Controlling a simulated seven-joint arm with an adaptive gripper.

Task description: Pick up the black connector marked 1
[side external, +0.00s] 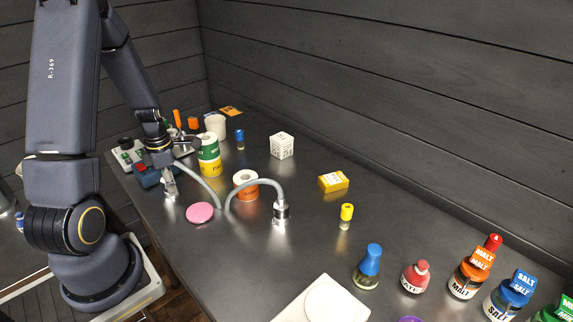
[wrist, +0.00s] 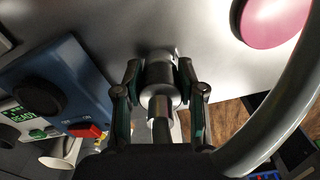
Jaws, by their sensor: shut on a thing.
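My gripper (side external: 164,170) is low over the left part of the table in the side view. In the wrist view my gripper (wrist: 160,76) has a finger on each side of a dark and silver cylindrical connector (wrist: 159,94) and is shut on it. I cannot read a mark on it. Its silver lower end (side external: 170,189) shows below the fingers in the side view, at or just above the table. A grey hose (side external: 205,182) arches down to the right from near my gripper. A second silver connector (side external: 281,212), with unclear marking, stands upright at a hose end.
A pink disc (side external: 200,212) lies right of my gripper. A blue box with a red switch (side external: 146,178) stands close on the left. Green and yellow tape rolls (side external: 209,158) and an orange roll (side external: 245,186) stand behind. Bottles and a white scale (side external: 292,310) are at front right.

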